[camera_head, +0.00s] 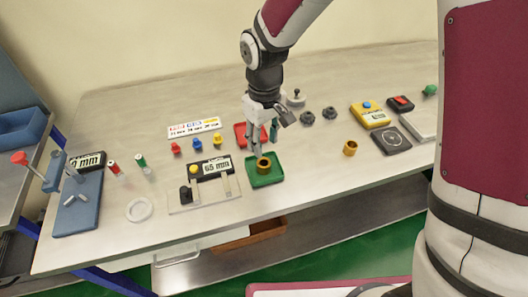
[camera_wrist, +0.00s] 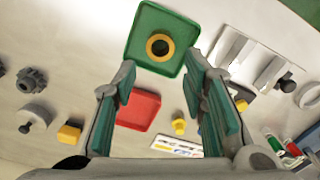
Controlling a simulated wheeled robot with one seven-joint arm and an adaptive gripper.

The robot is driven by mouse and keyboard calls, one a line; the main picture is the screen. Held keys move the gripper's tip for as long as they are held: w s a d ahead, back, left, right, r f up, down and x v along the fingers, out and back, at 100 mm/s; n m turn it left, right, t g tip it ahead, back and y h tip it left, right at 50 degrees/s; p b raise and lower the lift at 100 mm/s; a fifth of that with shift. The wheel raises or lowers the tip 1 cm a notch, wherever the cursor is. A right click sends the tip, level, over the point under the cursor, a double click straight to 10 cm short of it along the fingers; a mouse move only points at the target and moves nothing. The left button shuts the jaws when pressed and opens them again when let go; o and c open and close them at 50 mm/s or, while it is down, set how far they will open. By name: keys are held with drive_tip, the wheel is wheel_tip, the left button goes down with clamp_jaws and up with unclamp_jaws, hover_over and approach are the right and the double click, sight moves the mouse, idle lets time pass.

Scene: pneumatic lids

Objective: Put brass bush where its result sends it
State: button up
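A brass bush (camera_head: 263,164) sits in the green tray (camera_head: 276,178); the wrist view shows this bush (camera_wrist: 160,47) end-on inside the green tray (camera_wrist: 148,22). A second brass ring (camera_head: 350,148) stands on the table to the right. My gripper (camera_head: 264,142) is just above and behind the green tray. Its fingers (camera_wrist: 160,64) are apart with nothing between them. A red tray (camera_head: 240,130) lies behind the gripper, partly hidden by it. A gauge with a display reading about 55 mm (camera_head: 216,166) stands left of the green tray.
A printed card (camera_head: 194,127) and several small coloured pegs (camera_head: 196,144) lie behind the gauge. A blue gauge stand (camera_head: 76,210) and a white ring (camera_head: 139,209) are at left. A yellow device (camera_head: 369,114) and a dark-topped scale (camera_head: 391,140) stand at right. The front table strip is clear.

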drive_tip(key=s+d+r+m+t, duration=0.1)
drive_tip(key=s+d+r+m, duration=0.15)
drive_tip(key=d+r, duration=0.45)
drive_tip(key=s+d+r+m+t, duration=0.15)
drive_tip(key=s+d+r, duration=0.25)
drive_tip(key=r, duration=0.6)
drive_tip(key=s+d+r+m+t, duration=0.3)
drive_tip(key=s+d+r, duration=0.2)
drive_tip(key=s, duration=0.7)
drive_tip(key=shift+s+d+m, duration=0.15)
drive_tip(key=shift+d+m, duration=0.15)
drive_tip(key=shift+d, duration=0.75)
